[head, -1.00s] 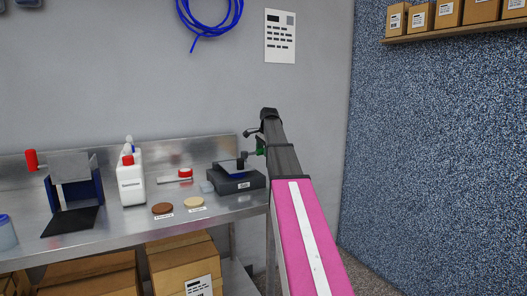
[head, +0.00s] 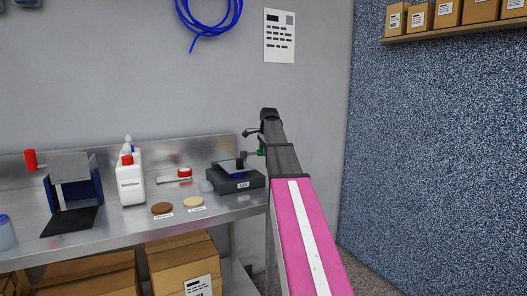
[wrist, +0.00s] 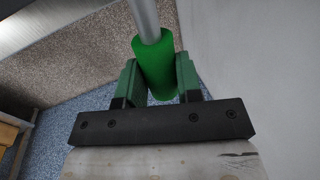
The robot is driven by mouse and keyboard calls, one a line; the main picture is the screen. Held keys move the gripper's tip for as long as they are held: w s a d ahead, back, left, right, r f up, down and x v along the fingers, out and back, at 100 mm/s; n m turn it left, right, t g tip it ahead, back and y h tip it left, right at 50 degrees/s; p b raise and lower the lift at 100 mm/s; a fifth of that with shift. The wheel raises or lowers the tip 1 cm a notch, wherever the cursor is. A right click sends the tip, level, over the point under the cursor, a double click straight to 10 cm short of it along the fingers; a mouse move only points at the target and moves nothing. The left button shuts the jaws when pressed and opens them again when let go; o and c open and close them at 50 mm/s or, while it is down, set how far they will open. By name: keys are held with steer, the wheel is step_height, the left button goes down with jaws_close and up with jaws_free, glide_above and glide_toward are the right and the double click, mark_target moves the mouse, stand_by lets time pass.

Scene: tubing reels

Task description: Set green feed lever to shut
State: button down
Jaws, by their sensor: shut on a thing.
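The green feed lever's grip (wrist: 155,48) is a thick green cylinder on a grey metal rod. In the wrist view it lies between the two green-padded fingers of my gripper (wrist: 158,76), which are shut on it. The rod runs up out of the top of the view. In the head view my pink and dark arm reaches toward the wall end of the bench, and a small bit of green (head: 262,151) shows beside it. My arm hides most of the lever there.
A steel bench (head: 115,217) holds a dark scale-like device (head: 236,181) close left of my arm, a white bottle (head: 131,184), two small discs and a blue-sided stand (head: 77,183). Cardboard boxes (head: 182,262) sit below. A speckled blue wall (head: 440,150) stands at right.

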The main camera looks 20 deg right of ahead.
steer(key=s+a+m+h, duration=0.1)
steer(key=s+m, duration=0.5)
steer(key=m, duration=0.1)
steer(key=shift+s+a+h, duration=0.25)
steer(key=shift+a+h, duration=0.15)
steer(key=shift+m, duration=0.3)
steer(key=c, duration=0.8)
jaws_free()
steer(key=v, duration=1)
steer(key=shift+w+r, duration=0.1)
steer(key=shift+r, duration=0.3)
